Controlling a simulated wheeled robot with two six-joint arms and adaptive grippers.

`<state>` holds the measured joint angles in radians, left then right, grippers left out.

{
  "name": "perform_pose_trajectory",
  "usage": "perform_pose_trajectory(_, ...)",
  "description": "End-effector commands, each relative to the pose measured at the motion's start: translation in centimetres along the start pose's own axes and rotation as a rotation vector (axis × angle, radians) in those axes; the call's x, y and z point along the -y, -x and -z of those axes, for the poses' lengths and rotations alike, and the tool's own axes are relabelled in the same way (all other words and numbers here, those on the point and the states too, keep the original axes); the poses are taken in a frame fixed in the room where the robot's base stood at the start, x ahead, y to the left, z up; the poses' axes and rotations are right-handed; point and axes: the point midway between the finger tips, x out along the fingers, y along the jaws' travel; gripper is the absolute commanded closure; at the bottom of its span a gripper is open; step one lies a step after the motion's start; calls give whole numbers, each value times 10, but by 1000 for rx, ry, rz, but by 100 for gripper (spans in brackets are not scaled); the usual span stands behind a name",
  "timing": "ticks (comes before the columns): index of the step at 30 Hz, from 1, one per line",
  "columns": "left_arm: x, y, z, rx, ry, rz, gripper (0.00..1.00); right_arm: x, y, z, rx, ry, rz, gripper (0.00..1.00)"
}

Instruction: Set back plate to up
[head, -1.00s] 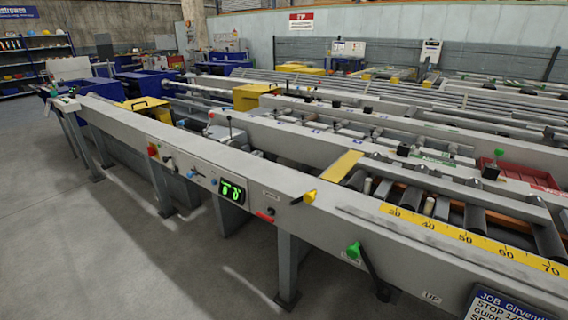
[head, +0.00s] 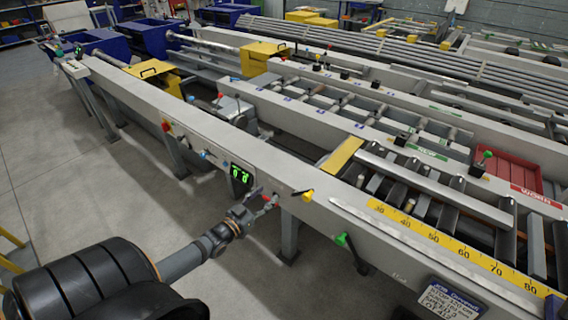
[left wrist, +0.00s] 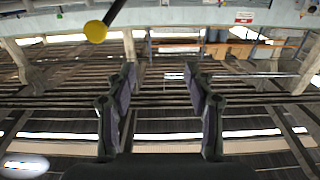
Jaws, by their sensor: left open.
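A round yellow knob on a black rod (left wrist: 95,31) shows there at upper left. A green-knobbed black lever (head: 343,240) hangs on the near rail further right. I cannot tell which control or part is the back plate. My right gripper is not in view.
The near rail (head: 130,95) runs from upper left to lower right, with a green-lit display (head: 241,175) on its side. A yellow scale (head: 440,240) lies along the rollers. A blue sign (head: 447,297) is at lower right. The floor (head: 90,190) at left is clear.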

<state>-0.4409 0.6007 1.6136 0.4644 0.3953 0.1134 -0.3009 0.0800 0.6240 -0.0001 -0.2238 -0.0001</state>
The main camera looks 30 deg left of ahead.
Motion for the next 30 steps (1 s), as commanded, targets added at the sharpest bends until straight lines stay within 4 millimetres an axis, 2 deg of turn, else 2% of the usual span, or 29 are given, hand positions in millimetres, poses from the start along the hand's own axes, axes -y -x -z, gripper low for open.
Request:
perform_pose_trajectory(2,-1,0,8,-14,2,-5,47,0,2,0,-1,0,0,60)
perform_pose_trajectory(8,-1,-12,4,-19,3,-5,47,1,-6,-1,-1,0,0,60)
perform_pose_trajectory(18,-1,-85,3,-18,2,-3,47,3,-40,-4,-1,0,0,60)
perform_pose_trajectory(24,-1,-102,6,-15,2,-4,47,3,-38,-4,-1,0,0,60)
perform_pose_trajectory(30,-1,-106,6,-12,2,-4,47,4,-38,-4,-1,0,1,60)
